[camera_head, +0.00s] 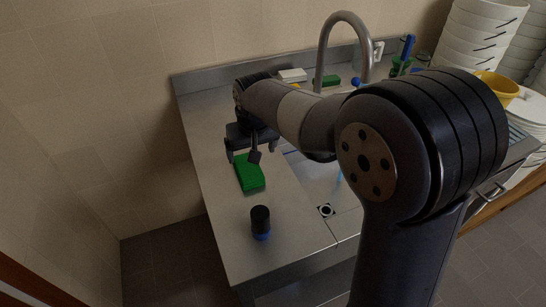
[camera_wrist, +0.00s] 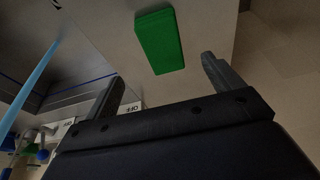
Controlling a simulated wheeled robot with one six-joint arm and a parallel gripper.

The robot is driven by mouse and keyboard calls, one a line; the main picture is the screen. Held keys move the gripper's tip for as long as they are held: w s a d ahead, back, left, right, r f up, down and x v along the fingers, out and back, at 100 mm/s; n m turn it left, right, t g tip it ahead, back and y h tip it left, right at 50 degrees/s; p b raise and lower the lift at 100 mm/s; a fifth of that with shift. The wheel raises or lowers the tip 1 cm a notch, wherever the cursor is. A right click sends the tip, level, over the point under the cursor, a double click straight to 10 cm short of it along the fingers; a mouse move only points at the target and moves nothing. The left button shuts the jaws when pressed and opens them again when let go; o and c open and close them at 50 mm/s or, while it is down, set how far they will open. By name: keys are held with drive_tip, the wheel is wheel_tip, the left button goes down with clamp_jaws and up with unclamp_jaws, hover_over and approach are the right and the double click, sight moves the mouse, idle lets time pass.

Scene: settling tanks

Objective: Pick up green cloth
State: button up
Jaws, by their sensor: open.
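The green cloth (camera_head: 249,173) is a flat, folded rectangle on the steel counter at the left of the sink. It also shows in the wrist view (camera_wrist: 160,41), at the top, beyond my fingertips. My gripper (camera_head: 243,156) is over the far end of the cloth in the head view. In the wrist view my gripper (camera_wrist: 163,74) has its two fingers wide apart with nothing between them. The cloth lies ahead of the gap, apart from both fingers.
A dark bottle with a blue base (camera_head: 260,222) stands near the counter's front. The sink (camera_head: 316,175) and tap (camera_head: 345,22) are to the right. White stacked bowls (camera_head: 480,30) and a yellow bowl (camera_head: 497,86) stand at the right. Counter (camera_head: 215,150) left of the cloth is clear.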

hover_over(248, 167)
drive_tip(key=s+d, duration=0.1)
drive_tip(key=s, duration=0.1)
wheel_tip(248, 167, down, 5)
drive_tip(key=shift+w+f, duration=0.1)
drive_tip(key=shift+w, duration=0.05)
drive_tip(key=shift+p+x, duration=0.95)
drive_tip(key=shift+x, duration=1.55)
drive_tip(key=shift+w+a, duration=0.1)
drive_tip(key=shift+a, duration=0.1)
drive_tip(key=c, duration=1.1)
